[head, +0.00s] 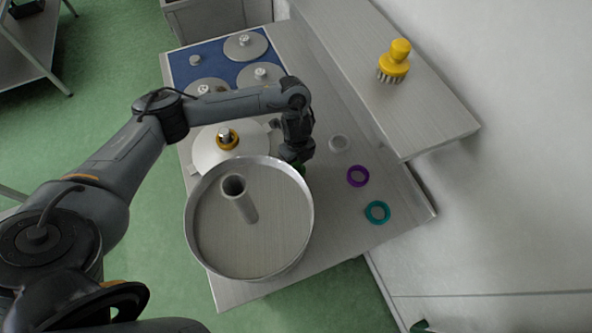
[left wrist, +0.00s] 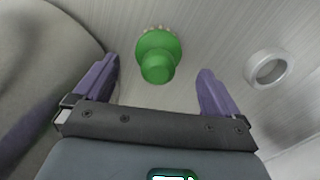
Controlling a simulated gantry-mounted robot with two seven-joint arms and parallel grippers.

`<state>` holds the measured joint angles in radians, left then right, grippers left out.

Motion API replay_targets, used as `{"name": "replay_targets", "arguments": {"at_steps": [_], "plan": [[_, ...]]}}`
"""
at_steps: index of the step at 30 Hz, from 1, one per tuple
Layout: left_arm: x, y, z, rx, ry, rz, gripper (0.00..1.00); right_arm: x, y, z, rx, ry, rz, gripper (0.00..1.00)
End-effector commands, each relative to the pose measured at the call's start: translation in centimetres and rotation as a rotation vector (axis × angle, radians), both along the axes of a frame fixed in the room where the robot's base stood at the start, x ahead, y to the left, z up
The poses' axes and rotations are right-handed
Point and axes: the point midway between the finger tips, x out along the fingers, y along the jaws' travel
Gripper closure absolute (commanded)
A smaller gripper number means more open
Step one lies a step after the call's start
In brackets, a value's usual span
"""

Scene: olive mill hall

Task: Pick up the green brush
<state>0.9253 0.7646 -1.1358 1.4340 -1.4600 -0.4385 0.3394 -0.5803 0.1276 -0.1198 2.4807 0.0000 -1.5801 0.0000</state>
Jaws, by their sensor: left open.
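The green brush (left wrist: 158,55) stands on the table in the left wrist view, its knob towards me and pale bristle tips showing at its far edge. It lies between and ahead of my open left fingers (left wrist: 155,90), apart from both. In the head view only a small bit of the green brush (head: 300,168) shows, beside the big round pan. There my left gripper (head: 297,155) hides most of it, reaching down from above. My right gripper is not in view.
A large round pan (head: 190,225) with an upright tube stands close left of the brush. A grey ring (head: 339,143), purple ring (head: 358,176) and teal ring (head: 377,212) lie to the right. A yellow brush (head: 395,62) stands on the raised shelf (head: 440,122).

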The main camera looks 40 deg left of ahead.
Motion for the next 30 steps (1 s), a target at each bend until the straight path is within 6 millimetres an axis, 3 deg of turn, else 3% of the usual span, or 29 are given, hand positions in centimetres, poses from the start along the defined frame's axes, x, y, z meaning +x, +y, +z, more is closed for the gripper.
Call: {"name": "replay_targets", "arguments": {"at_steps": [7,16,28,30], "plan": [[-0.2,0.0,-3.3,0.001,0.003,0.002,0.02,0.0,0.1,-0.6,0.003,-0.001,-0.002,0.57],[-0.2,0.0,-3.8,0.000,0.000,0.000,0.02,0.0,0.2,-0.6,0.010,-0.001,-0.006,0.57],[-0.2,0.0,-3.8,0.000,0.000,0.001,0.62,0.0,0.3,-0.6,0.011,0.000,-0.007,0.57],[-0.2,0.0,-3.7,0.000,0.000,0.001,0.66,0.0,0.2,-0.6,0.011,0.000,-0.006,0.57]]}}
